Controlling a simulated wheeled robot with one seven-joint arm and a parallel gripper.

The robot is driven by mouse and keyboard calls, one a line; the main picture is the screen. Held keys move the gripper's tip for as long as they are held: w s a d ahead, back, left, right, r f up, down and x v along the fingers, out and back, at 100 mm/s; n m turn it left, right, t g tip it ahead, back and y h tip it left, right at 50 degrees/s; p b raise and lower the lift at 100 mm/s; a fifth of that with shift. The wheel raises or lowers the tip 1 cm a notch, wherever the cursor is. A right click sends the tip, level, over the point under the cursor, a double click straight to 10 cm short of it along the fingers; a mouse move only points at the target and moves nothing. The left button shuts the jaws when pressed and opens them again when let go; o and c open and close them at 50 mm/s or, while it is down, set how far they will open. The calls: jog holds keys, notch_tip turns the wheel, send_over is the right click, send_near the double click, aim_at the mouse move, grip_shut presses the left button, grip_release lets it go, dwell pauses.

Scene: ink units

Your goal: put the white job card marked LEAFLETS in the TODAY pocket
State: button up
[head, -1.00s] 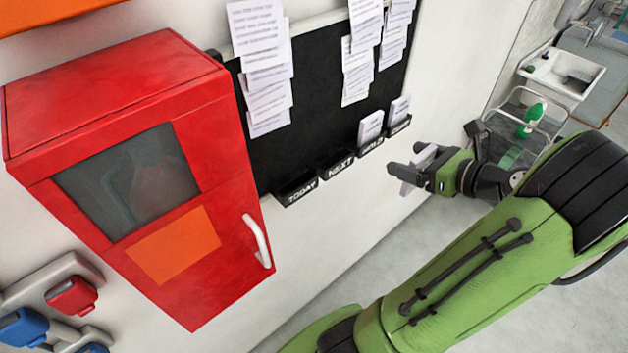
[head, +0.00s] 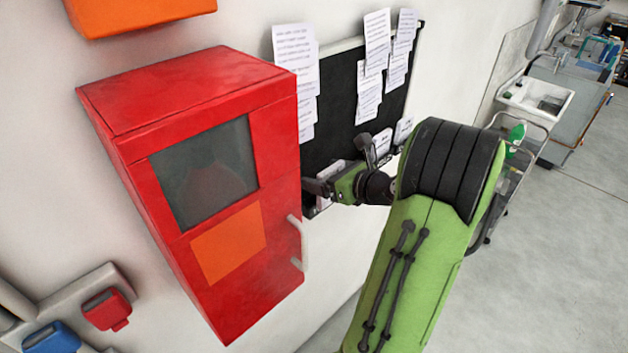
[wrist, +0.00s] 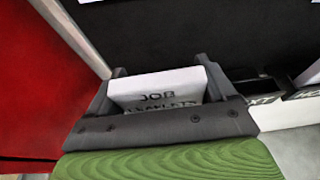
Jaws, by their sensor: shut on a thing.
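My gripper (head: 318,188) is shut on a white card and holds it in front of the lower part of the black board (head: 328,115). In the wrist view the card (wrist: 155,86) stands between my gripper's fingers (wrist: 160,72), with JOB and a partly covered line that reads like LEAFLETS. The TODAY pocket cannot be made out in either view; my gripper and the red cabinet cover that part of the board's lower edge. I cannot tell whether the card touches a pocket. To the right in the wrist view is the NEXT pocket (wrist: 266,112), its label partly hidden.
The red cabinet (head: 210,170) with a white handle stands out from the wall just left of my gripper. Papers (head: 296,60) hang on the board above. Another pocket (wrist: 312,91) with a white card is farther right.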

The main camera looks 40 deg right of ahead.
jog(key=shift+w+d, duration=0.1)
jog(key=shift+w, duration=1.65)
notch_tip(320, 180, down, 4)
jog(key=shift+r+b, duration=0.1)
jog(key=shift+b, duration=0.4)
jog(key=shift+r, duration=0.1)
jog(key=o, duration=0.9)
jog(key=shift+s+r, duration=0.1)
jog(key=v, duration=1.1)
jog(key=shift+s+r+p, duration=0.1)
jog(key=shift+s+p, duration=0.25)
jog(key=shift+s, duration=0.05)
